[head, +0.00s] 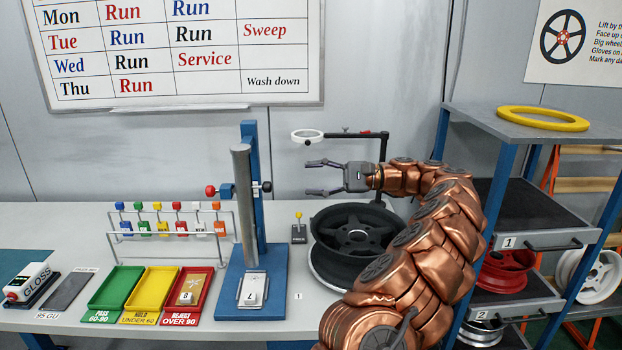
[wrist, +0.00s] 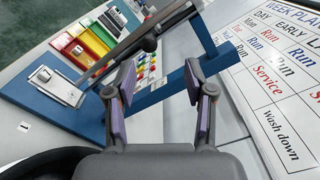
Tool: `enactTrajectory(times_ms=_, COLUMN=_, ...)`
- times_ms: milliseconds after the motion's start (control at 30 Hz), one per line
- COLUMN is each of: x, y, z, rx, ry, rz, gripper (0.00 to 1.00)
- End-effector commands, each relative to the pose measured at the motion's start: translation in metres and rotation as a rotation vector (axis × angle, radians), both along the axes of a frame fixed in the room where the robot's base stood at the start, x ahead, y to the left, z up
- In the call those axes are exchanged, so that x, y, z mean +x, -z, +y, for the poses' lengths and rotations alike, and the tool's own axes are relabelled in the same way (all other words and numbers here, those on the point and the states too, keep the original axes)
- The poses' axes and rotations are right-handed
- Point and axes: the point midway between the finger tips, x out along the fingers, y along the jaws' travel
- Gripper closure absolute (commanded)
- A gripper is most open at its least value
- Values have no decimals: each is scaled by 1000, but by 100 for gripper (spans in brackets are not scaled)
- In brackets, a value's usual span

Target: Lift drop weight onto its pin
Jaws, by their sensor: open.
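The drop tester stands on the bench, with a blue base (head: 235,303), a blue upright (head: 250,140) and a grey guide tube (head: 243,210). A red knob (head: 211,191) on a blue block sticks out left of the tube, and a dark knob (head: 266,187) sticks out right. I cannot tell which part is the drop weight or its pin. My gripper (head: 312,178) is open and empty, right of the tester, fingers pointing left toward the tube. The wrist view shows the tube (wrist: 115,62) and upright (wrist: 160,95) beyond the open fingers (wrist: 160,88).
A black wheel (head: 355,232) lies on the bench below my gripper. A ring magnifier (head: 307,136) on a stand is just above it. Green (head: 114,291), yellow (head: 151,292) and red (head: 205,312) trays lie left of the tester, with a tag rack (head: 172,240) behind.

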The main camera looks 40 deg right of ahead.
Motion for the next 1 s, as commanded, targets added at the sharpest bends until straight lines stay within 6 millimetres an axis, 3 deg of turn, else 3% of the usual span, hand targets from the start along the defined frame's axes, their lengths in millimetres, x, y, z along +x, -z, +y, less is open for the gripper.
enactTrajectory(times_ms=400, x=1, y=0, z=1, rx=-1, ry=-2, rz=1, gripper=46)
enactTrajectory(times_ms=533, x=8, y=-6, z=24, rx=-18, ry=-45, rz=3, gripper=46)
enactTrajectory(times_ms=667, x=20, y=-18, z=81, rx=-72, ry=-151, rz=8, gripper=46)
enactTrajectory(times_ms=767, x=23, y=-25, z=139, rx=-136, ry=-257, rz=18, gripper=46)
enactTrajectory(times_ms=1000, x=0, y=-20, z=264, rx=-333, ry=-485, rz=52, gripper=46)
